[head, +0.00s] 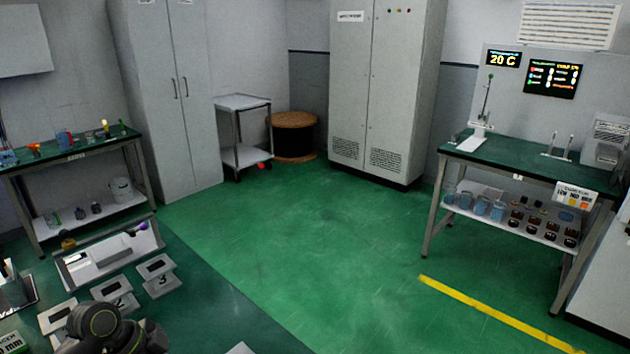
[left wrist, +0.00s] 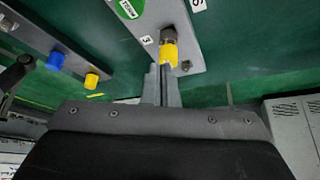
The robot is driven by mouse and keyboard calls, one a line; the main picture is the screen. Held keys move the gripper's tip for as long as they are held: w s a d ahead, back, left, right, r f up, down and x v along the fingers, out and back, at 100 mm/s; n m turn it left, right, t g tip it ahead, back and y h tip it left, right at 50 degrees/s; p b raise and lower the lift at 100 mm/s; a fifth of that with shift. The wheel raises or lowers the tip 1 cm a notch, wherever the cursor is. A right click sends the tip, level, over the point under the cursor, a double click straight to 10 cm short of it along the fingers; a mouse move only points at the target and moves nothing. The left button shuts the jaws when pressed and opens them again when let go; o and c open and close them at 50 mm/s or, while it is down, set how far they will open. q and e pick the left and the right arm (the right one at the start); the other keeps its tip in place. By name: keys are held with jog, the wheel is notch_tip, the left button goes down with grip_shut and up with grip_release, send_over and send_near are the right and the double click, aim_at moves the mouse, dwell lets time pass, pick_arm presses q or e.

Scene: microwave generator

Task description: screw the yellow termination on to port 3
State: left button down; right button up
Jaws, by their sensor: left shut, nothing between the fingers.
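In the left wrist view a yellow termination (left wrist: 168,52) sits at the end of a metal connector (left wrist: 167,35) on a grey panel (left wrist: 185,15), beside a label reading 3. It appears in line with the connector; I cannot tell how tightly it is seated. My left gripper (left wrist: 163,72) is shut and empty, its narrow fingertips just below the termination. I cannot tell whether they touch it. My left arm shows in the head view at the bottom left, but its fingertips are hidden there. My right gripper is in neither view.
A rail (left wrist: 50,45) to the left in the wrist view carries a blue cap (left wrist: 56,61) and another yellow piece (left wrist: 91,80). In the head view, numbered plates (head: 161,284) and a white tray (head: 108,252) lie on the near green bench. The green floor (head: 290,240) beyond is clear.

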pick_arm(q)
jog(key=shift+f+b, duration=2.3)
jog(key=shift+b, duration=0.15)
jog(key=shift+f, duration=1.15)
jog(key=shift+w+d, duration=0.25)
jog(key=shift+d, duration=0.05)
